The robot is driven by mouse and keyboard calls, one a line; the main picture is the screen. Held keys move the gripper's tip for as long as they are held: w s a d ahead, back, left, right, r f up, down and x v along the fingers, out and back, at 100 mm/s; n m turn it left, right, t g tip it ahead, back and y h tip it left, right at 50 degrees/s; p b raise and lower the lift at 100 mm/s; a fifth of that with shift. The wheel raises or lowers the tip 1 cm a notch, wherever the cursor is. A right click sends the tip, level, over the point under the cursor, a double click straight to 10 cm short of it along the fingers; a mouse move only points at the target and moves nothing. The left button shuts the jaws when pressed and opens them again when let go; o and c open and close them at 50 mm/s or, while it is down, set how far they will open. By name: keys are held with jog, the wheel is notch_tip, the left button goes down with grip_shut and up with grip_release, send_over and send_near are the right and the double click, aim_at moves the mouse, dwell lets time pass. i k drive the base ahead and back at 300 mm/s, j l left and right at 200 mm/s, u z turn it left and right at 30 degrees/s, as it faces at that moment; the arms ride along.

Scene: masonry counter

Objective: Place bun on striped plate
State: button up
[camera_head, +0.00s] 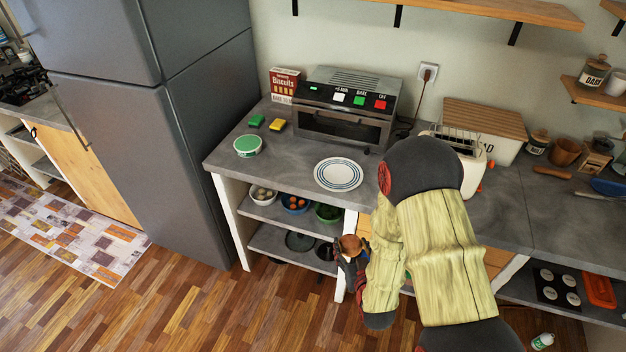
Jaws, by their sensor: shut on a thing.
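The striped plate (338,174), white with blue rings, lies flat and empty on the grey counter in front of the toaster oven. My gripper (350,250) is in front of the counter, below the level of its top, and lower in the picture than the plate. It is shut on the brown bun (351,244), which shows at its tip, clear of the plate. My arm covers part of the counter to the right of the plate, and the fingers are small and partly hidden.
The toaster oven (345,108) stands behind the plate. A white toaster (468,160) is to the right, partly behind my arm. Shelves with bowls lie under the counter. Counter around the plate is clear.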

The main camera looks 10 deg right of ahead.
aim_at(338, 173)
jog(key=i+l+u, duration=0.15)
jog(key=u, duration=0.3)
jog(key=i+l+u, duration=0.1)
jog(key=l+u, duration=0.15)
jog(key=u, duration=0.2)
jog(key=l+u, duration=0.2)
jog(key=u, duration=0.25)
jog(key=l, duration=0.2)
jog(key=i, duration=0.05)
